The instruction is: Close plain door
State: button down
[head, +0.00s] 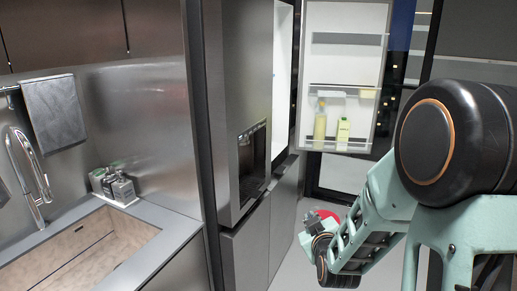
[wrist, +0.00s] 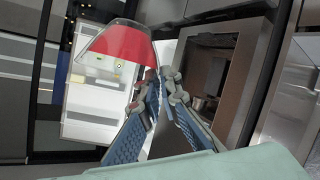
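The plain door (head: 345,75) of the fridge stands wide open in the head view, its white inner side and shelves facing me. Bottles stand in its lower shelf. The pale inner side (wrist: 92,110) also shows in the wrist view, at the left behind a red-and-white thing. My gripper (wrist: 161,76) is in front of the fridge, apart from the plain door. Its two fingers lean together toward their tips and nothing shows held between them. Whether they are open or shut is unclear.
The fridge's other door (head: 238,100), with a dispenser, is shut; the dispenser (wrist: 203,75) shows close by at right in the wrist view. A sink (head: 85,250) and counter stand at left in the head view.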

aim_at(344, 44)
jog(key=i+l+z, duration=0.15)
jog(key=i+z, duration=0.2)
jog(key=i+l+z, duration=0.1)
jog(key=i+z, duration=0.25)
jog(key=i+l+u, duration=0.15)
jog(key=i, duration=0.25)
jog(key=i+u, duration=0.15)
jog(key=i, duration=0.25)
jog(key=i+l+u, duration=0.15)
jog(key=i+u, duration=0.3)
jog(key=i+l+u, duration=0.2)
jog(key=u, duration=0.25)
jog(key=i+l+u, duration=0.25)
jog(key=l+u, duration=0.2)
jog(key=i+l+u, duration=0.2)
jog(key=l+u, duration=0.25)
